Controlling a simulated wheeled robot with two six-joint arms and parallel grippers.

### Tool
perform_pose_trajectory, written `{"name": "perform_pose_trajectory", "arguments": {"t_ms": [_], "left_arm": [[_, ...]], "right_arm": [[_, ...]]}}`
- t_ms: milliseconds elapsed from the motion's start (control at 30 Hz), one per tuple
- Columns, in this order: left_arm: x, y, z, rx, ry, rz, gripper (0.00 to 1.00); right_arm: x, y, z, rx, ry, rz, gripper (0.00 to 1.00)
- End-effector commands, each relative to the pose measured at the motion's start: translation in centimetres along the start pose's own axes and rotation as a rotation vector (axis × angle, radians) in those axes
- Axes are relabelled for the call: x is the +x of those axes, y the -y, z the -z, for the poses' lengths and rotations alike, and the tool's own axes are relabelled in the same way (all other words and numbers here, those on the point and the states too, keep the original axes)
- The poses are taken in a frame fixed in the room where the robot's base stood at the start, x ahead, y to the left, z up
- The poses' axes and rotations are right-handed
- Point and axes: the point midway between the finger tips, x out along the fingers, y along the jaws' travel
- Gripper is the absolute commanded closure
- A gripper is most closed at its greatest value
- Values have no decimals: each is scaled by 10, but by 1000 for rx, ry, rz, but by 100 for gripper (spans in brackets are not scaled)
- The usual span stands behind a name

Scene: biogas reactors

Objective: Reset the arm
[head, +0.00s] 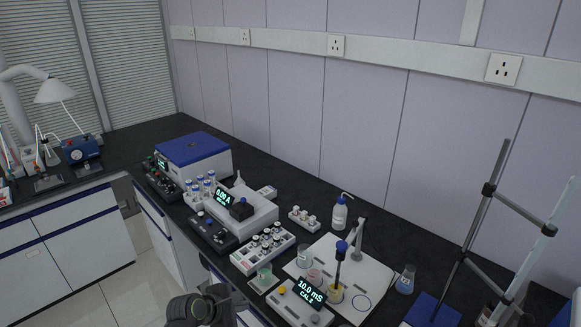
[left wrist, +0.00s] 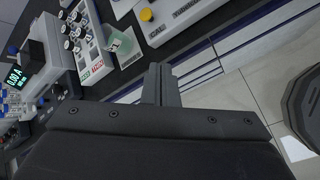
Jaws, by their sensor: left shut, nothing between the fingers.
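My left gripper (left wrist: 161,82) shows in the left wrist view with its two fingers pressed together and nothing between them. It is beside the front edge of the black bench, close to the white tray of vials and the meter. In the head view, a dark part of my left arm (head: 198,308) shows at the bottom, in front of the bench; the fingertips are hard to make out there. My right gripper is in neither view.
The black bench holds a tray of vials (head: 262,248), a conductivity meter (head: 302,300) reading 10.0 mS, a small beaker (head: 263,278), a wash bottle (head: 339,213) and a blue-topped box (head: 192,150). A stand (head: 470,225) rises at right. Tiled floor (head: 95,305) is open at lower left.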

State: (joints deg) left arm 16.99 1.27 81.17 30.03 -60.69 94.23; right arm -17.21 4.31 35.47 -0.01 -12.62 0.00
Motion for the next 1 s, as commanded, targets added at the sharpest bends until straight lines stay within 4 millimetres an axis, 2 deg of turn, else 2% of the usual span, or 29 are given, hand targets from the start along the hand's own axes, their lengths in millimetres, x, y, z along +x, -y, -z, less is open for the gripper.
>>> {"name": "perform_pose_trajectory", "arguments": {"t_ms": [333,567,667,767,900,967,1000], "left_arm": [[30,56,59,128,-93,37,100],[51,117,116,273,-177,93,100],[62,161,152,370,-225,141,100],[71,218,195,500,-275,212,100],[74,310,253,722,-324,341,100],[71,351,276,820,-333,404,100],[68,378,290,888,-335,447,100]], "right_arm": [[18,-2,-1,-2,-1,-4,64],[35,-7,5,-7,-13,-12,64],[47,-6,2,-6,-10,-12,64],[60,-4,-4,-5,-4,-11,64],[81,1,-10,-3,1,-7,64],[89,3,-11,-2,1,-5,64],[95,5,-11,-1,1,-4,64]]}}
